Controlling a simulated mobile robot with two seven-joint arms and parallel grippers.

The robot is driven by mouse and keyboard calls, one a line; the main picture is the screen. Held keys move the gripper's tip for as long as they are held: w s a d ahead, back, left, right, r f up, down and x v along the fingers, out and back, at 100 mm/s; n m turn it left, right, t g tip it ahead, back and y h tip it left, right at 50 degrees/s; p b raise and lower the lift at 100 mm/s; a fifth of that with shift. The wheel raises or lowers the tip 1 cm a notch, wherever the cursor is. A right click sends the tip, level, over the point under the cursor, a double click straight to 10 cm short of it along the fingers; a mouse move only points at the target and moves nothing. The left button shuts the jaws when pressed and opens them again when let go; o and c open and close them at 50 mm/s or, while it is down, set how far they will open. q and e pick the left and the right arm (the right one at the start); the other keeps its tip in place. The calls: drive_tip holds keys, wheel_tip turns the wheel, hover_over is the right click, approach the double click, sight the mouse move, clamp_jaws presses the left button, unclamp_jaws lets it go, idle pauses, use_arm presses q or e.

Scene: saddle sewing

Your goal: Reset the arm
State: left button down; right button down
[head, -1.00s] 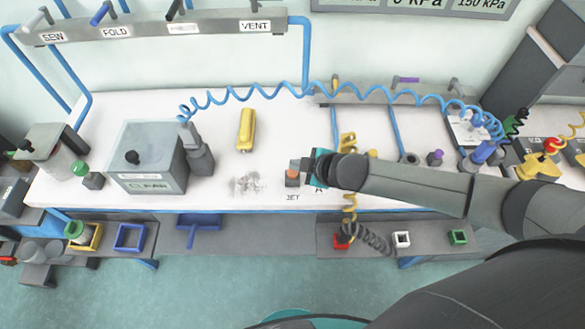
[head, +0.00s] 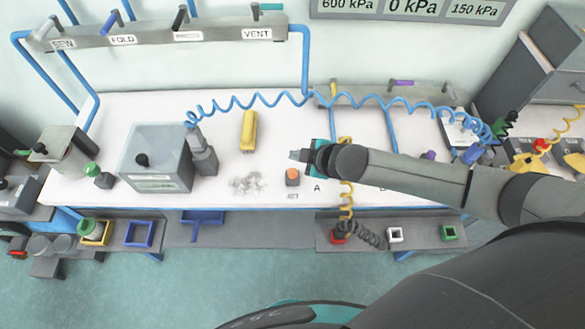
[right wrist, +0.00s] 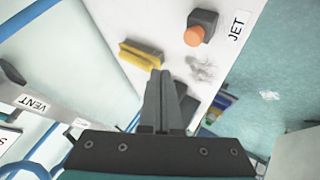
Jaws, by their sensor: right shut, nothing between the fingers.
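My right gripper (head: 300,156) is shut and empty. It hangs over the white bench (head: 280,100), pointing left, just above the orange-topped JET button (head: 292,177) in the head view. In the right wrist view its closed fingers (right wrist: 161,95) point toward the bench. The JET button (right wrist: 194,36) and a yellow brush-like block (right wrist: 141,54) lie beyond the fingertips, apart from them. My right arm crosses from the right and hides part of the bench. My left gripper is not in view.
A grey lidded box (head: 157,160) and a grey nozzle tool (head: 203,150) on a coiled blue hose stand to the left. Pale debris (head: 248,183) lies near the JET button. A rail with levers (head: 170,33) runs above the bench. Coloured square holders (head: 139,234) line the lower shelf.

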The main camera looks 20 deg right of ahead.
idle(0.6)
drive_tip(key=s+a+r+m+g, duration=0.1)
drive_tip(key=s+a+r+m, duration=0.35)
drive_tip(key=s+a, duration=0.3)
drive_tip(key=s+d+r+m+g+h, duration=0.35)
drive_tip(key=s+d+m, duration=0.55)
drive_tip(key=s, duration=0.6)
wheel_tip(320, 180, down, 32)
drive_tip(key=d+n+g+b, duration=0.1)
drive_tip(key=n+b, duration=0.1)
drive_tip(key=b, duration=0.8)
drive_tip(key=s+d+f+g+b, duration=0.1)
drive_tip(key=s+f+b, duration=0.4)
drive_tip(key=s+f, duration=0.3)
drive_tip(key=s+d+f+b, duration=0.2)
drive_tip(key=s+f+b, duration=0.3)
drive_tip(key=f, duration=1.1)
drive_tip(key=s, duration=0.3)
drive_tip(key=shift+s+f+g, duration=0.25)
drive_tip(key=shift+s+g, duration=0.1)
